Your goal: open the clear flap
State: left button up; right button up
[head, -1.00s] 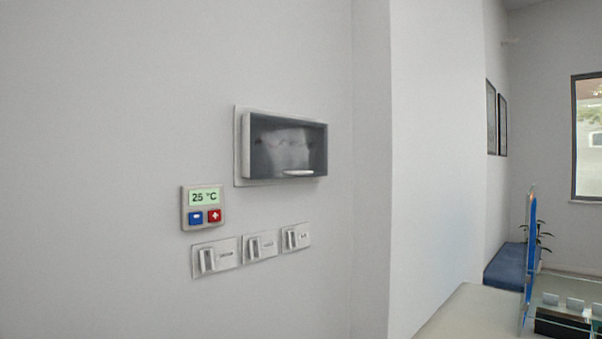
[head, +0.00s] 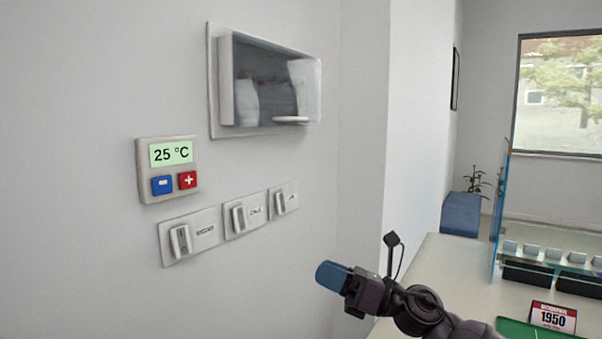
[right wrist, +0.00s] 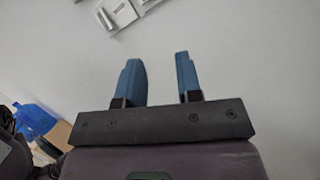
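The clear flap (head: 272,88) is the glossy transparent front of a shallow wall box with a pale frame (head: 226,78), high on the wall in the head view. It looks closed, with reflections on it and a small light handle (head: 291,120) along its lower edge. My right gripper (head: 332,275), with blue fingers, is below and to the right of the box, apart from it. In the right wrist view its two blue fingers (right wrist: 160,82) stand apart with nothing between them, facing the bare wall. My left gripper is not in view.
A thermostat (head: 167,168) reading 25 °C and three switch plates (head: 233,217) are on the wall below the box. A counter (head: 440,270) with a glass screen, a 1950 sign (head: 552,318) and a green mat lies at right.

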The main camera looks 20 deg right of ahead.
notch_tip(320, 180, up, 14)
jog(key=w+r+n+g+h, duration=0.15)
jog(key=n+g, duration=0.25)
jog(key=n, duration=0.9)
jog(key=n+t+h, duration=0.4)
jog(key=n+h, duration=0.2)
send_near(300, 119)
jog(key=x, duration=0.9)
jog(key=shift+w+a, duration=0.2)
jog(key=shift+w, duration=0.05)
jog(key=shift+c, duration=0.2)
grip_shut()
